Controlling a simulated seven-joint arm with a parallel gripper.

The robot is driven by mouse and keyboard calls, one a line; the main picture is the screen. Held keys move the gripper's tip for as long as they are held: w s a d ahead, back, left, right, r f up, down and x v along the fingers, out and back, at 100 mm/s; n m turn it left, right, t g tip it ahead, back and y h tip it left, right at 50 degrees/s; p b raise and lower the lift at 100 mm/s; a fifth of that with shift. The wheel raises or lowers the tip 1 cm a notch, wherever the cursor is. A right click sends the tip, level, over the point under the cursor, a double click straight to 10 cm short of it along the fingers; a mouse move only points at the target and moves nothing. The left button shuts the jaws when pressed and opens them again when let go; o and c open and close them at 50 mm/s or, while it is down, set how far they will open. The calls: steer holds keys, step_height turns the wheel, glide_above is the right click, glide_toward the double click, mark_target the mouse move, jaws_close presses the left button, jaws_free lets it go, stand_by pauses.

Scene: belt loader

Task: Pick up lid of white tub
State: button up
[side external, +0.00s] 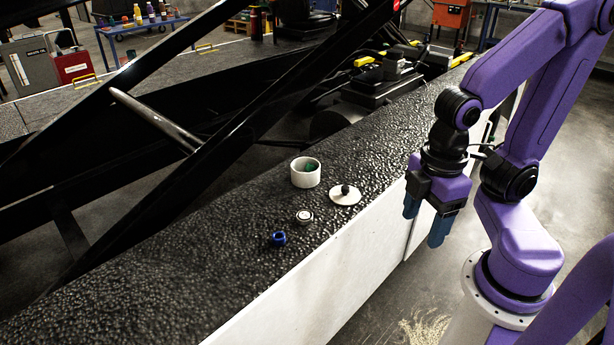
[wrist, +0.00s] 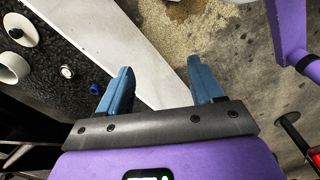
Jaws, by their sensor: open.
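The white tub (side external: 298,179) stands open on the black textured ledge, with something green inside. Its white lid (side external: 344,198), a disc with a dark knob on top, lies flat just to the right of the tub, apart from it. In the wrist view the lid (wrist: 27,27) is at the top left corner and the tub (wrist: 8,72) is at the left edge, partly cut off. My gripper (side external: 425,222) is open and empty, with blue fingers pointing down, to the right of the lid and off the ledge's edge. Its fingers (wrist: 160,85) also show apart in the wrist view.
A small silver round piece (side external: 304,216) and a blue ring-like piece (side external: 278,238) lie on the ledge in front of the lid. Black diagonal beams (side external: 225,140) rise behind the ledge. The ledge's near left part is clear.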

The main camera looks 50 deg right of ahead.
steer(key=shift+c, duration=0.7)
steer(key=shift+w, duration=0.1)
steer(key=w+a+m+h, duration=0.1)
steer(key=w+m, duration=0.8)
steer(key=w, duration=0.3)
steer(key=w+d+f+m, duration=0.1)
steer(key=w+d+m, duration=0.2)
steer(key=w+m, duration=0.6)
steer(key=m+h, duration=0.3)
steer(key=m, duration=1.2)
glide_above(345, 187)
steer(key=a, duration=0.2)
steer(key=shift+g, duration=0.4)
steer(key=f, duration=1.6)
steer(key=shift+w+f, duration=0.25)
steer(key=shift+w, duration=0.05)
steer(key=shift+y, duration=0.3)
steer(key=shift+s+x, duration=0.2)
steer(key=shift+x, duration=2.55)
steer(key=shift+d, duration=0.1)
jaws_close()
